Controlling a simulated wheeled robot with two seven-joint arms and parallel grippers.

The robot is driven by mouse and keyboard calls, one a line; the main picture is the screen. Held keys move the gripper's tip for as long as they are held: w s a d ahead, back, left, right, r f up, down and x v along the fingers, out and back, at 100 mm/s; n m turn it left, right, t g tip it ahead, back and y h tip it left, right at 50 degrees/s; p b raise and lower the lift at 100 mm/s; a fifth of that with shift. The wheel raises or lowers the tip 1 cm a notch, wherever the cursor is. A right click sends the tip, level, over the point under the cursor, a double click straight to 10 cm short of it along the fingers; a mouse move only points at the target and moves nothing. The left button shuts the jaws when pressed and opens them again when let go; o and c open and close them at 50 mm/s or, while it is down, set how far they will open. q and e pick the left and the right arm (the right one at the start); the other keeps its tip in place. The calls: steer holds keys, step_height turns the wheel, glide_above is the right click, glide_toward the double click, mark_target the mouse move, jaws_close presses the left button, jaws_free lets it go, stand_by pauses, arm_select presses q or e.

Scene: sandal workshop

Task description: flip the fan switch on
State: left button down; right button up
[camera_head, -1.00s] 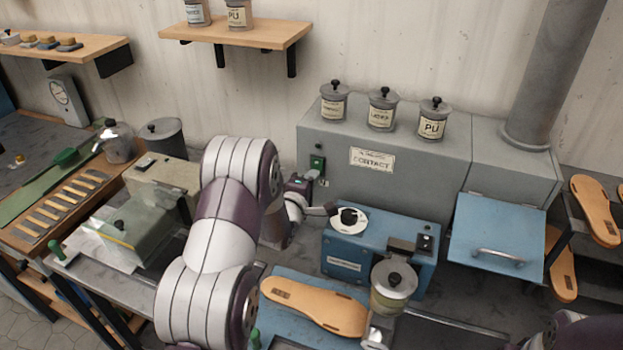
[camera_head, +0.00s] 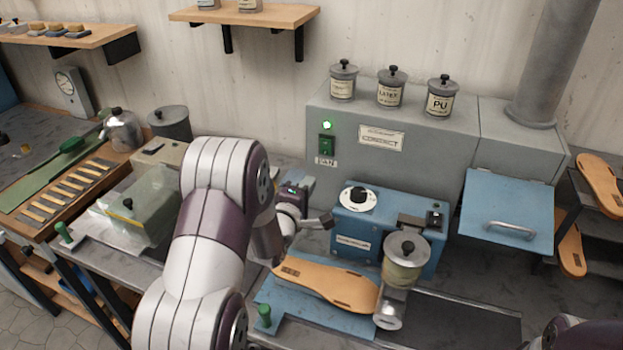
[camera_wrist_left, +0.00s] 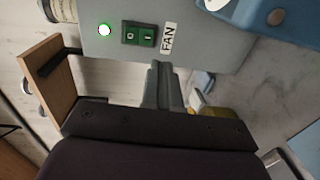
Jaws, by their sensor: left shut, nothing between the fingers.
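The fan switch (camera_head: 327,146) is a green rocker marked O and I on the grey cabinet's front, above the FAN label (camera_head: 326,162). It also shows in the left wrist view (camera_wrist_left: 138,36). The round lamp (camera_head: 327,125) above it glows green, and this lamp shows bright in the left wrist view (camera_wrist_left: 104,30). My left gripper (camera_head: 326,221) is shut and empty, below the switch and apart from it. Its closed fingers (camera_wrist_left: 163,88) point towards the cabinet below the switch in the left wrist view. My right gripper is out of view.
A blue machine (camera_head: 381,232) with a white dial stands right of my left gripper. An orange sole (camera_head: 330,285) lies on a blue mat in front. Three lidded pots, one marked PU (camera_head: 440,98), stand on the grey cabinet (camera_head: 425,160). A blue hood flap (camera_head: 506,208) hangs at right.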

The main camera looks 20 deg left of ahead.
arm_select(q)
steer(key=s+d+f+m+g, duration=0.2)
steer(key=s+m+g, duration=0.1)
steer(key=s, duration=0.1)
steer(key=s+d+f+m+g, duration=0.2)
steer(key=s+m+g, duration=0.1)
steer(key=s+m, duration=0.1)
steer(key=s+d+f+m+g, duration=0.2)
steer(key=s+m, duration=0.1)
steer(key=s, duration=0.1)
steer(key=shift+s+f+m+g+b, duration=0.1)
steer(key=shift+s+m+g+b, duration=0.05)
steer(key=shift+m+g+b, duration=0.2)
steer(key=s+d+m+g, duration=0.4)
steer(key=s+m+g, duration=0.3)
steer(key=s, duration=0.7)
steer(key=shift+s+f+m+h, duration=0.3)
steer(key=shift+m+h, duration=0.1)
steer(key=shift+m, duration=0.15)
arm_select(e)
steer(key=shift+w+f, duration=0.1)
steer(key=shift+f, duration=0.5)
